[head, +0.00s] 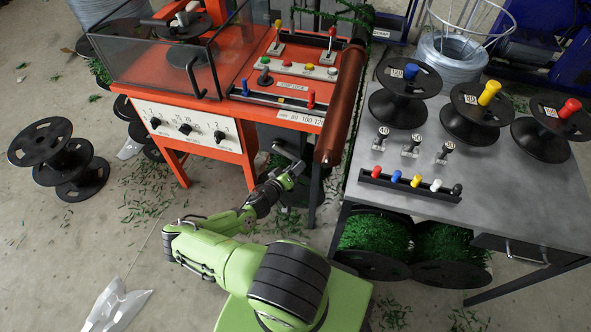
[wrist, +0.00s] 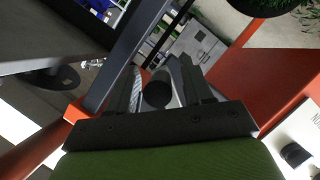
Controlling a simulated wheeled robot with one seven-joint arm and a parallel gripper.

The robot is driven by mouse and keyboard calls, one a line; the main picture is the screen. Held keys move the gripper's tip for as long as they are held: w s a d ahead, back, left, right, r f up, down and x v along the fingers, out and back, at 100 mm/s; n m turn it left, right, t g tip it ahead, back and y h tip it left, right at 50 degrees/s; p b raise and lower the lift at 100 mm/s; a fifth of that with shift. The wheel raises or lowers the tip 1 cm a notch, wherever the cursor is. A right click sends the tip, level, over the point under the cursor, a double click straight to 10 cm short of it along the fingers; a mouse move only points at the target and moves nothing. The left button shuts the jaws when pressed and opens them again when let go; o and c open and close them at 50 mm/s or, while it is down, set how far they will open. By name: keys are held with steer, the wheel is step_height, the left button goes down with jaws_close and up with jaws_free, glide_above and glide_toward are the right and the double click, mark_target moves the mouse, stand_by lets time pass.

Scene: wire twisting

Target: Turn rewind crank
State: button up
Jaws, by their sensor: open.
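The orange wire-twisting machine (head: 225,150) stands left of centre in the head view. My gripper (head: 292,168) is low at its right front side, close to a grey crank-like part (head: 284,150) that it partly hides. In the wrist view, my gripper (wrist: 160,72) is open, with its two dark fingers apart. A dark round knob (wrist: 157,94) on a light grey arm shows between the fingers and looks like the crank handle. I cannot tell whether the fingers touch it.
A long copper-coloured roller (head: 340,105) hangs above and right of my gripper. A grey table (head: 480,190) with black spools and colored pegs stands to the right. Empty black spools (head: 60,155) stand on the left floor. Green wire scraps litter the floor.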

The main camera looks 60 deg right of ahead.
steer(key=shift+d+f, duration=0.15)
steer(key=shift+d, duration=0.4)
jaws_close()
steer(key=shift+f, duration=0.15)
